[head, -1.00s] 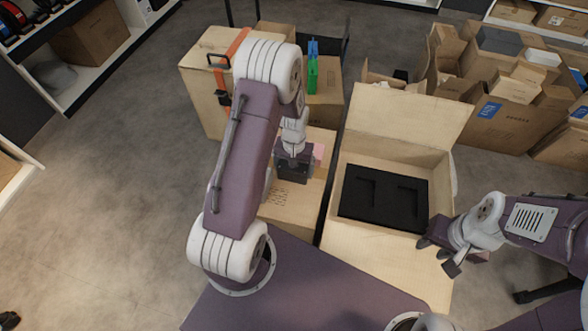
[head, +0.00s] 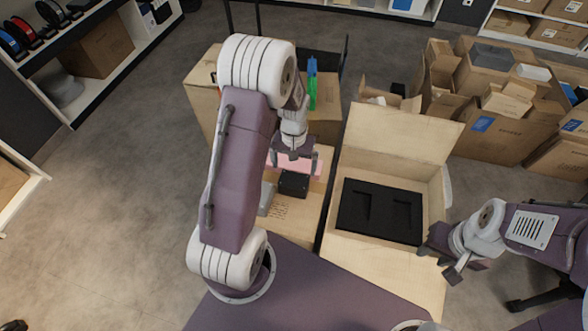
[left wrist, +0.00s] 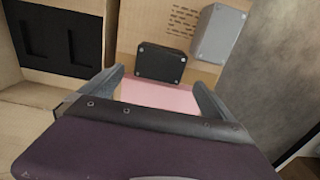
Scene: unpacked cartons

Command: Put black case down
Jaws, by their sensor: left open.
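The black case (head: 293,184) rests on the light cardboard carton top left of the open box. In the left wrist view the black case (left wrist: 160,63) lies flat just beyond the fingertips, apart from them. My left gripper (head: 293,163) is open and empty, just above and behind the case in the head view; its spread fingers show in the left wrist view (left wrist: 157,82). My right gripper (head: 441,262) is at the right edge of the open box, its fingers apart with nothing between them.
A grey case (head: 266,198) lies beside the black case. A pink item (head: 306,165) lies behind it, partly under my left gripper. The open box (head: 431,205) holds a black foam insert (head: 380,210). Unpacked cartons (head: 505,130) crowd the back right. Floor at left is clear.

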